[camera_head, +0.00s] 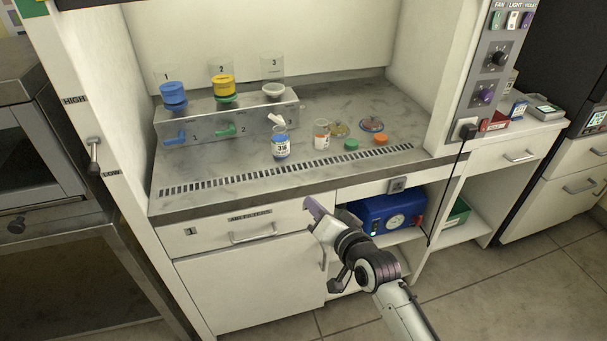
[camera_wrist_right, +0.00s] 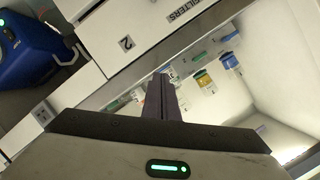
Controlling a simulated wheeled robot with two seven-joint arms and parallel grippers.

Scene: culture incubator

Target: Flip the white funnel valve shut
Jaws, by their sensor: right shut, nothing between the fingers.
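The white funnel (camera_head: 273,90) stands at position 3, at the right end of the grey manifold (camera_head: 235,125) in the hood. Its white valve handle (camera_head: 276,119) sticks out of the manifold's front, tilted, above a blue-labelled bottle (camera_head: 280,146). My right gripper (camera_head: 314,208) is shut and empty in front of the hood's front edge, below the work surface and well apart from the valve. Its closed fingers (camera_wrist_right: 161,98) show in the right wrist view, where the white valve is too small to make out. My left gripper is not in view.
Blue (camera_head: 173,95) and yellow (camera_head: 223,86) funnels stand at positions 1 and 2, with a blue valve (camera_head: 175,138) and a green valve (camera_head: 226,130). A white bottle (camera_head: 321,137), dishes and caps sit right of the labelled bottle. A blue box (camera_head: 390,214) is under the counter.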

